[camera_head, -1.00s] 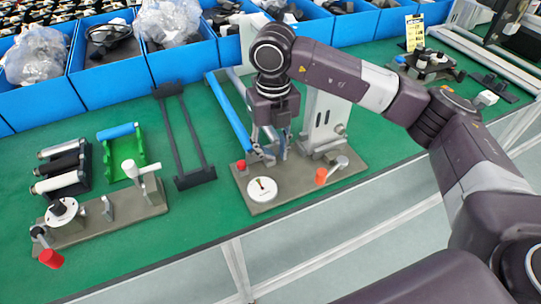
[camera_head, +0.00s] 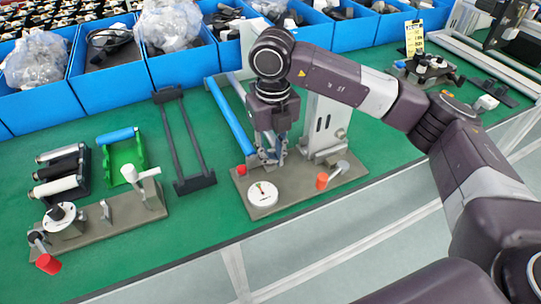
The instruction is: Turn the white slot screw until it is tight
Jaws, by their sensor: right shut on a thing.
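My right gripper (camera_head: 270,157) points down over the grey fixture plate (camera_head: 286,202) on the green bench, behind the white round dial (camera_head: 262,194). Its fingers are close together on a small part that they mostly hide; I cannot make out its shape. I cannot clearly pick out the white slot screw in this view. The dial has a dark pointer and lies flat near the plate's front left corner. A red knob (camera_head: 241,170) is left of the fingers, and an orange-red knob (camera_head: 321,181) is at the plate's right. My left gripper is out of view.
A grey upright bracket (camera_head: 322,122) stands right behind the gripper, and a blue bar (camera_head: 229,115) is behind left. Another fixture plate (camera_head: 110,222) is at the left. Blue bins (camera_head: 110,78) line the back. The bench front at the right is clear.

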